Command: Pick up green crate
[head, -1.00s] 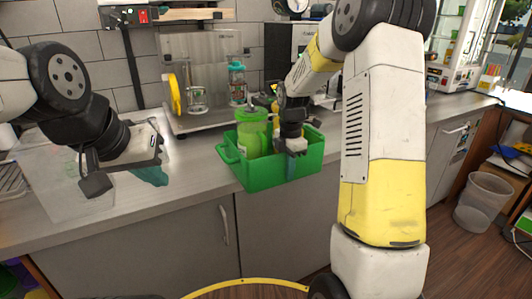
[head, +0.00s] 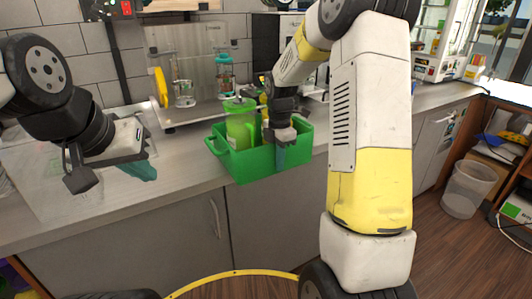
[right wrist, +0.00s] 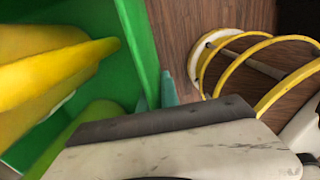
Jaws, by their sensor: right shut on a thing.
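The green crate (head: 250,166) stands at the front edge of the counter in the head view. A green pitcher-like container (head: 240,128) and something yellow are inside it. My right gripper (head: 281,150) points down at the crate's near right side, shut on its wall. In the right wrist view, the crate's green wall (right wrist: 140,45) runs up beside the teal fingertips (right wrist: 157,92); the lower part of the grip is hidden by my gripper body. My left gripper (head: 108,172) hangs over the left part of the counter, open and empty, apart from the crate.
A clear-sided stand with cups (head: 184,92) is behind the crate. A transparent board (head: 60,190) lies on the counter under my left gripper. Cabinets are below the counter. A waste bin (head: 468,190) stands on the floor at right.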

